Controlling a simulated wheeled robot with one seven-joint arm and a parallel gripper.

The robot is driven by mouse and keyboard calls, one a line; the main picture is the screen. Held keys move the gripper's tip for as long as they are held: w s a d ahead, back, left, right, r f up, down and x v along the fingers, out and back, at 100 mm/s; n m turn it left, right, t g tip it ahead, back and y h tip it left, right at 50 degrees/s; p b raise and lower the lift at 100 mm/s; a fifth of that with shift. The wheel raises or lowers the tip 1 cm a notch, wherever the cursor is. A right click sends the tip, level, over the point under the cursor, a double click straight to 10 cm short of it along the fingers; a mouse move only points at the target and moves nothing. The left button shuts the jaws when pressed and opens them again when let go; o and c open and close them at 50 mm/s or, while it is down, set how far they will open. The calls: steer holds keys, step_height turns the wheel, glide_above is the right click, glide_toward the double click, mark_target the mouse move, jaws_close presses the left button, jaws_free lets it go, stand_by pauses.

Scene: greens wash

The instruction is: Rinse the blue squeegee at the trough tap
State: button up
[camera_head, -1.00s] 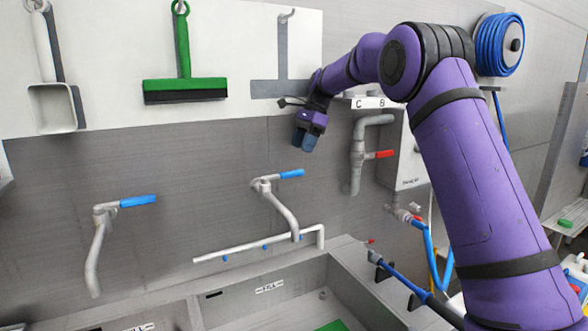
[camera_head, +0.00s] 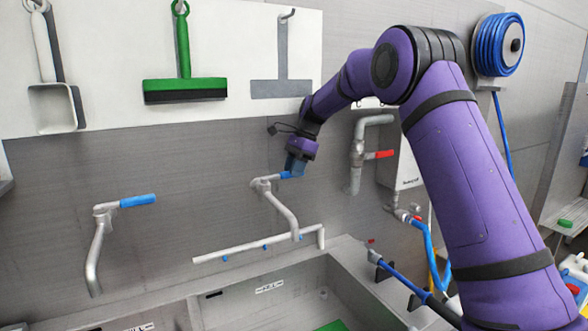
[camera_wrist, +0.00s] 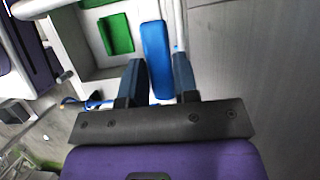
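The right trough tap (camera_head: 283,209) has a grey spout and a blue lever (camera_head: 288,174). My gripper (camera_head: 297,167) is at this lever, in front of the wall. In the wrist view the blue lever (camera_wrist: 156,50) lies between the two open fingers, with a visible gap to the right finger; contact on the left is unclear. No squeegee is in the fingers. I cannot clearly identify a blue squeegee; the squeegee hook on the white board (camera_head: 285,14) holds only a grey outline. A blue rod (camera_head: 402,277) rests in clips at the trough's right side.
A second tap (camera_head: 100,240) with a blue lever stands left. A white pipe (camera_head: 258,243) runs low along the wall. The trough (camera_head: 180,296) lies below, with a green item (camera_head: 333,326) in it. A green squeegee (camera_head: 185,88) and scoop (camera_head: 55,108) hang above. A red-levered valve (camera_head: 378,155) is right.

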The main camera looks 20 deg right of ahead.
jaws_close()
steer(key=s+m+t, duration=0.1)
steer(key=s+m, duration=0.1)
steer(key=m, duration=0.1)
steer(key=shift+s, duration=0.2)
steer(key=o, duration=0.5)
jaws_free()
steer(key=shift+d, duration=0.1)
steer(key=shift+r, duration=0.15)
steer(key=v, duration=1)
steer(key=shift+d+r, duration=0.1)
steer(key=shift+r, duration=0.2)
